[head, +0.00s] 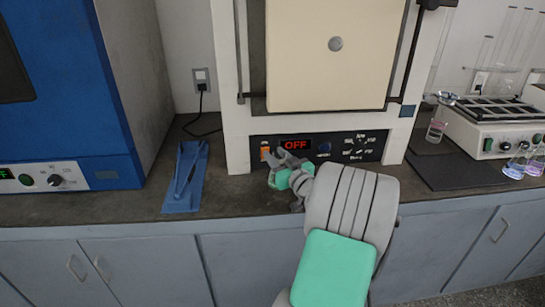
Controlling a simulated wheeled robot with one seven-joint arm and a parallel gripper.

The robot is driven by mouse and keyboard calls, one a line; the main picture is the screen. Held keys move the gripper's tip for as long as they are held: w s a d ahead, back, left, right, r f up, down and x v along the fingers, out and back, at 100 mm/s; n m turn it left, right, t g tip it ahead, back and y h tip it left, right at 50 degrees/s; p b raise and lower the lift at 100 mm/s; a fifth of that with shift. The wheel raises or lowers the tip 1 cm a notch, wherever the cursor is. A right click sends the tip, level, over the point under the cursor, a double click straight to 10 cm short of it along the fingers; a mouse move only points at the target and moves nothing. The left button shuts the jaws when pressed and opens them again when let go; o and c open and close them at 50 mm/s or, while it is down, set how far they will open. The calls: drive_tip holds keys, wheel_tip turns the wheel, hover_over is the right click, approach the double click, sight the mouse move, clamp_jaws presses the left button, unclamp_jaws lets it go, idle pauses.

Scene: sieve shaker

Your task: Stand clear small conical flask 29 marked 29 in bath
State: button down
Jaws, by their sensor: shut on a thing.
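My gripper (275,158) is at the front of the white oven, low by its control panel. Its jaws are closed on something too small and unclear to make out. A small clear conical flask (436,131) with pink liquid is by the dark mat at the right. Two small conical flasks (515,163) with bluish and violet liquid stand at the right edge. No number can be read on any of them. A white bench unit (490,139) with a dark rack top and a green switch stands behind them; I cannot tell whether it is the bath.
The white oven (235,130) has its door shut and its display reads OFF. A dark mat (455,171) covers the bench at right. Tall glass tubes (505,45) stand behind the bench unit.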

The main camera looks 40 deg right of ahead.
drive_tip(key=shift+r, duration=0.1)
drive_tip(key=c, duration=1)
unclamp_jaws()
